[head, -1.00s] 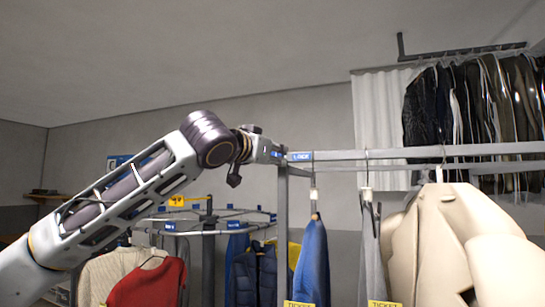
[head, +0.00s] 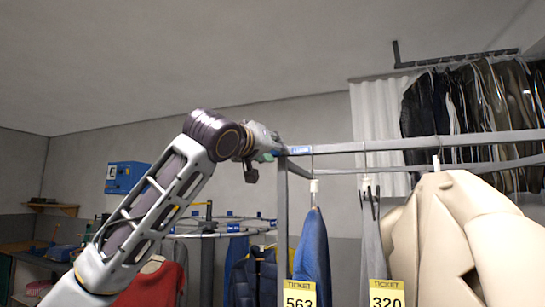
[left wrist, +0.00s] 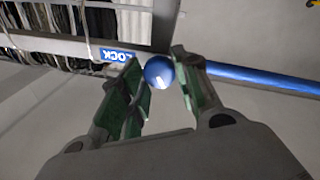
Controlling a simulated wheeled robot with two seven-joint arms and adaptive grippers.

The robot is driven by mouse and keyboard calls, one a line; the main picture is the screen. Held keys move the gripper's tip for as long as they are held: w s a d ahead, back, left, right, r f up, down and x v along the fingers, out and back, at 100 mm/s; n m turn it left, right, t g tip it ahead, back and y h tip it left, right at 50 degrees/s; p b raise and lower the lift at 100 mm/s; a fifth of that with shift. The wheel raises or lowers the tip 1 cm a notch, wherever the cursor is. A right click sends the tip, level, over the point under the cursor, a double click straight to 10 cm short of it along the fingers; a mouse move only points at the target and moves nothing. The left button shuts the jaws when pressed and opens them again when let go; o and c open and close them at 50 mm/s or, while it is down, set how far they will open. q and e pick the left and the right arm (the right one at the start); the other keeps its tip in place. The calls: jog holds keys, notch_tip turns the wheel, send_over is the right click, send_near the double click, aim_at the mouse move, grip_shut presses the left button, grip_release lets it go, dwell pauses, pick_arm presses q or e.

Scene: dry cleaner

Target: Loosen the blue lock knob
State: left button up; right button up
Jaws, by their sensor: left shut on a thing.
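The blue lock knob (left wrist: 159,72) is a round blue knob at the corner of a grey rail frame, beside a blue LOCK label (left wrist: 117,55). In the left wrist view it sits between the green-padded fingers of my left gripper (left wrist: 158,60), which is shut on it. In the head view my left gripper (head: 269,150) is at the left end of the grey rail (head: 400,143); the knob is mostly hidden there by the gripper. The label (head: 300,150) shows just right of it. My right gripper is not in view.
A beige coat (head: 455,235), a blue garment (head: 313,250) and a grey garment (head: 372,240) hang from the rail. A round garment carousel (head: 220,226) stands behind my left arm. A blue box (head: 125,177) is on the back wall.

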pick_arm(q)
jog(key=shift+d+f+n+t+y+b, duration=0.1)
jog(key=shift+n+t+y+b, duration=0.4)
jog(key=shift+n, duration=1.65)
jog(key=shift+f+n+t+y+b, duration=0.2)
jog(key=shift+n+b, duration=0.55)
jog(key=shift+n, duration=1.35)
jog(key=shift+d+r+n+t+y+b, duration=0.15)
jog(key=shift+n+y+b, duration=0.4)
jog(key=shift+n, duration=1.6)
jog(key=shift+a, duration=0.15)
jog(key=o, duration=1)
jog(key=shift+f+v, duration=0.2)
jog(key=shift+v, duration=5.85)
